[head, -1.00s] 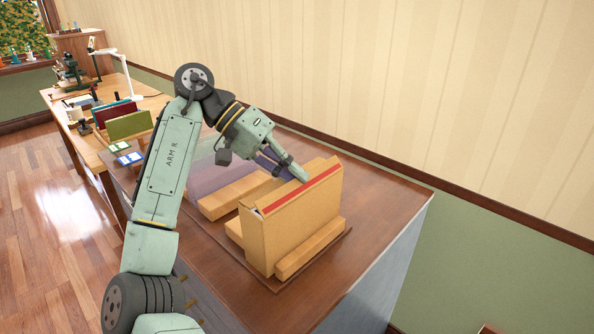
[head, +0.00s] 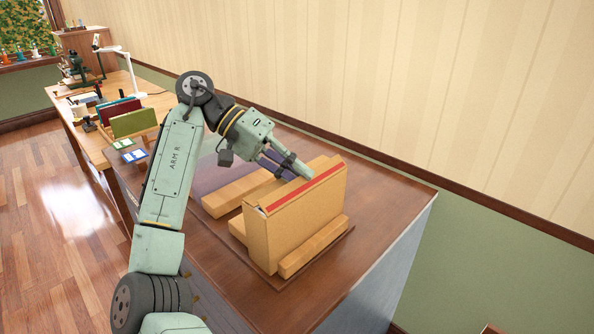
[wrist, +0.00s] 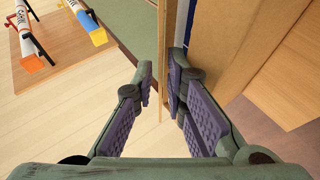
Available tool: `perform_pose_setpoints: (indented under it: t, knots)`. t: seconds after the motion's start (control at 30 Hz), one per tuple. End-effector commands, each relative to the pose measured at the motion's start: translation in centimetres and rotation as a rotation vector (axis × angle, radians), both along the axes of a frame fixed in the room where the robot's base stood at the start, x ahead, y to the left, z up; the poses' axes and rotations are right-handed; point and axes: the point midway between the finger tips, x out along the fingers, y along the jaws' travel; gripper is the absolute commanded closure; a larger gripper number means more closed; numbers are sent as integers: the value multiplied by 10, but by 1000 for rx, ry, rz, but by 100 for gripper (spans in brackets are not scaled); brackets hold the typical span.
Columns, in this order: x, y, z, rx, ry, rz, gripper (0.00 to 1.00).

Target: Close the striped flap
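A tan box-like piece (head: 295,222) stands upright on the brown table, with a red stripe (head: 305,191) along its top edge. I cannot tell how far its flap stands open. My gripper (head: 300,170) is at the back of its top edge, with its fingers reaching down behind the stripe. In the wrist view my gripper (wrist: 161,84) is open, its purple-padded fingers on either side of a thin tan panel edge (wrist: 161,60). A clear grip on it does not show.
Tan blocks (head: 235,192) lie behind the piece, and another block (head: 314,246) lies along its front. The brown tabletop (head: 375,205) is clear to the right. A patterned wall (head: 430,90) runs behind. A second table (head: 92,142) with books and a lamp stands far left.

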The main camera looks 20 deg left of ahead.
Motion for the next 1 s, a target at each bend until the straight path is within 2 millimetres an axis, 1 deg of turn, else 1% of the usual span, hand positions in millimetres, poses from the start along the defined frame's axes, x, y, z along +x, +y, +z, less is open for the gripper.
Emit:
perform_pose_setpoints:
  t: [0.03, 0.1, 0.47, 0.57, 0.9, 1.0]
  knots:
    - [0, 0, 0, 1, 1, 1, 81]
    - [0, 0, -1, 2, 1, 0, 77]
    - [0, 3, 0, 3, 4, 1, 77]
    - [-1, 9, 4, 5, 6, 1, 77]
    - [-6, 47, 32, 6, 2, 7, 77]
    - [-7, 53, 36, 4, 4, 0, 77]
